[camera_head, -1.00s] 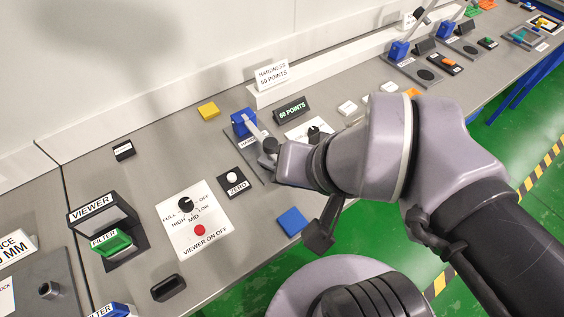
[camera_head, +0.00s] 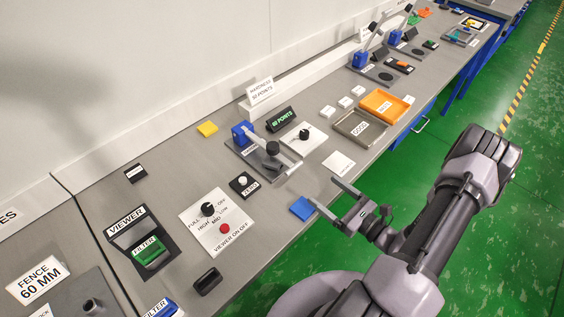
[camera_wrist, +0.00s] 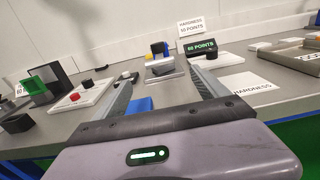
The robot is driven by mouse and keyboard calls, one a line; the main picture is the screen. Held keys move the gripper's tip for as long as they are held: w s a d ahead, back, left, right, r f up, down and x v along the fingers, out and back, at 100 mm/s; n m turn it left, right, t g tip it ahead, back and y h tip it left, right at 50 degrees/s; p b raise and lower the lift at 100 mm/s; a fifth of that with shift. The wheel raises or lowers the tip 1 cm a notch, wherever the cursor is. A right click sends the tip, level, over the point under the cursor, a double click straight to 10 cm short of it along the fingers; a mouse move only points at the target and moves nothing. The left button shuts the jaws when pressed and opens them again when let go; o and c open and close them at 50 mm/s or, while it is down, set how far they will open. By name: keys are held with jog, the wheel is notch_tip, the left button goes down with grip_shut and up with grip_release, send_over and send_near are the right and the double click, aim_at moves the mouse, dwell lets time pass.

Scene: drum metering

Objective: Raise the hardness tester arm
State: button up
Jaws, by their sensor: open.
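The hardness tester has a blue post (camera_head: 243,133) on a grey plate, with an arm running down from it to a black knob (camera_head: 272,148). This arm lies low, close to the plate, unlike the raised arms of the testers farther back. My gripper (camera_head: 323,191) is open and empty at the bench's front edge, apart from the tester and to its front right. In the wrist view the tester (camera_wrist: 163,69) shows beyond and between my two spread fingers, small and partly unclear.
A green-lit display (camera_head: 281,119) reads 60 POINTS beside a dial panel (camera_head: 312,142). A ZERO button box (camera_head: 244,184) and a blue block (camera_head: 302,208) stand nearer the front. A GOOD tray (camera_head: 345,128) and an orange tray (camera_head: 385,106) lie to the right.

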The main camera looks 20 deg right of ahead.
aim_at(292, 166)
jog(key=b+x, duration=0.2)
jog(key=x, duration=1.4)
jog(key=shift+w+a, duration=0.15)
jog(key=shift+a, duration=0.1)
